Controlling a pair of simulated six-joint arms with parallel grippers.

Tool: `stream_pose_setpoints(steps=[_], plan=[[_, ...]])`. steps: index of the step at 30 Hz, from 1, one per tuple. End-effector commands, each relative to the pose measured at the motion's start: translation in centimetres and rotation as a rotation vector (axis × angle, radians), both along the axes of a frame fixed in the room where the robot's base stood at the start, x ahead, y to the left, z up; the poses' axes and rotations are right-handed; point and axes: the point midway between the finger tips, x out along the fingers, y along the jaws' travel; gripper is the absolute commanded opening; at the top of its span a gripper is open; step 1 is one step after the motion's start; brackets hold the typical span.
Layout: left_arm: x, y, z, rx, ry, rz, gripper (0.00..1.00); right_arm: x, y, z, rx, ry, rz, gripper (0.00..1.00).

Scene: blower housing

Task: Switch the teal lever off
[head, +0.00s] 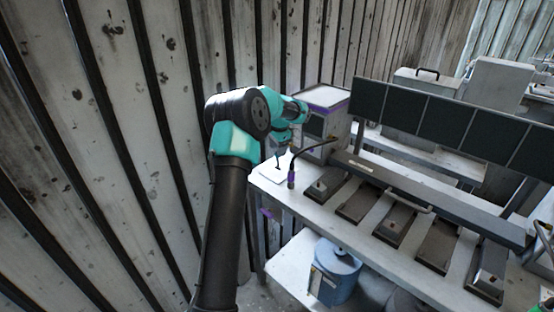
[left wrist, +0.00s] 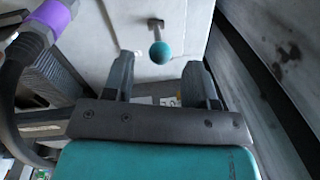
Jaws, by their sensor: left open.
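In the left wrist view the teal lever shows as a round teal knob (left wrist: 160,52) on a short grey stem that comes out of a pale panel (left wrist: 200,22). My left gripper (left wrist: 158,68) is open, its two fingers apart. The knob appears between and just beyond the fingertips in that picture, with no visible contact. In the head view my left gripper (head: 282,150) is over the left end of the white bench, and I cannot clearly make out the lever there. My right gripper is not in view.
A purple-collared connector (head: 291,179) on a black cable stands close beside the left gripper; its purple collar also shows in the left wrist view (left wrist: 52,15). A grey box (head: 325,122) stands behind. Several dark pedal-like units line the bench (head: 318,215). A ribbed wall (head: 120,120) rises at left.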

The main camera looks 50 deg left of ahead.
Motion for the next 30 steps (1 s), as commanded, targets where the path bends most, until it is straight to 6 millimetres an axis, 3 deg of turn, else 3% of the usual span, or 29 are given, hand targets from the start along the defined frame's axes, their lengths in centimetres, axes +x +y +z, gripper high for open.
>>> stream_pose_setpoints(steps=[9, 22, 30], plan=[[0.1, 0.4, -4.7, -0.001, 0.001, 0.002, 0.52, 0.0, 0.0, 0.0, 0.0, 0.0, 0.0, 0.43], [0.1, 0.5, -5.6, 0.0, -0.001, 0.001, 0.52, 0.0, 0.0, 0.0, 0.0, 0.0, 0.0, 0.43], [0.1, 0.5, -5.6, 0.0, -0.001, 0.001, 0.26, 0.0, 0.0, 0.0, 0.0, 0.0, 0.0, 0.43]])
